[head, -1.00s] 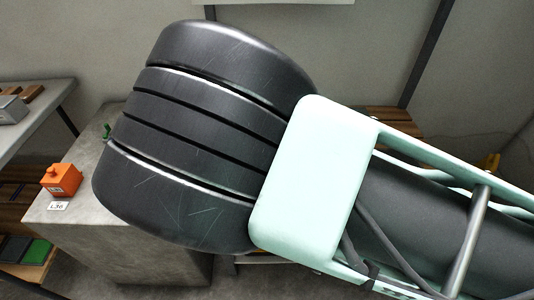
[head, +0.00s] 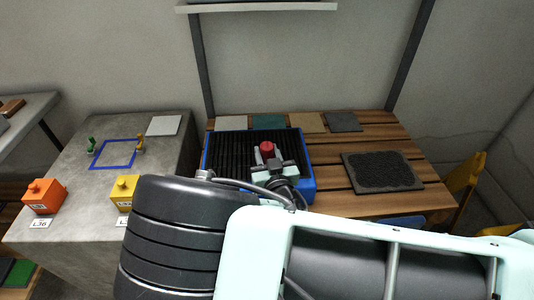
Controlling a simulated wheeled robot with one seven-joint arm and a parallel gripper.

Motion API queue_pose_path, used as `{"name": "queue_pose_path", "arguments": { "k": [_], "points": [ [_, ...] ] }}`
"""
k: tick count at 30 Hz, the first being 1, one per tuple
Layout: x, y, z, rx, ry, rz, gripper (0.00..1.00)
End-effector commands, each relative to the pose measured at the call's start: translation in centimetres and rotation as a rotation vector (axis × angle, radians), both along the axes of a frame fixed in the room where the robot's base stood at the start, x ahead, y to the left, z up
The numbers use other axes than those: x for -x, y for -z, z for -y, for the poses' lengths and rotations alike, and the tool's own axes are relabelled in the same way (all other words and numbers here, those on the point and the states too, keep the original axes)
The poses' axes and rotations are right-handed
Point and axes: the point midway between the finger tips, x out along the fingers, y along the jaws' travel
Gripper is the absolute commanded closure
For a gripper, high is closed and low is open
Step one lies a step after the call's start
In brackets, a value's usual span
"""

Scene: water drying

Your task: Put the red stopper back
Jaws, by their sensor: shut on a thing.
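The red stopper (head: 267,147) shows as a small round red piece at the far end of my gripper (head: 267,158). My gripper is shut on it, with a finger on either side. Both are over the black ribbed area of a blue-edged tray (head: 222,160) on the slatted wooden bench. I cannot tell whether the stopper touches the tray or is held above it. My own arm hides the near part of the bench.
A grey block at left bears an orange box (head: 44,196), a yellow box (head: 124,190), a blue square outline (head: 98,154) and small green and yellow pieces. A dark textured mat (head: 382,171) lies right of the tray. Flat coloured squares line the bench's back.

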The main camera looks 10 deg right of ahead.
Motion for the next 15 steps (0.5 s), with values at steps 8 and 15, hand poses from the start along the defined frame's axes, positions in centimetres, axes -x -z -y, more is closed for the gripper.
{"name": "queue_pose_path", "arguments": {
  "k": [8, 15],
  "points": [
    [-0.01, 0.39, 0.01, -0.001, 0.001, 0.0, 0.94],
    [0.0, 0.39, 0.0, 0.0, 0.0, 0.0, 0.45]
  ]
}}
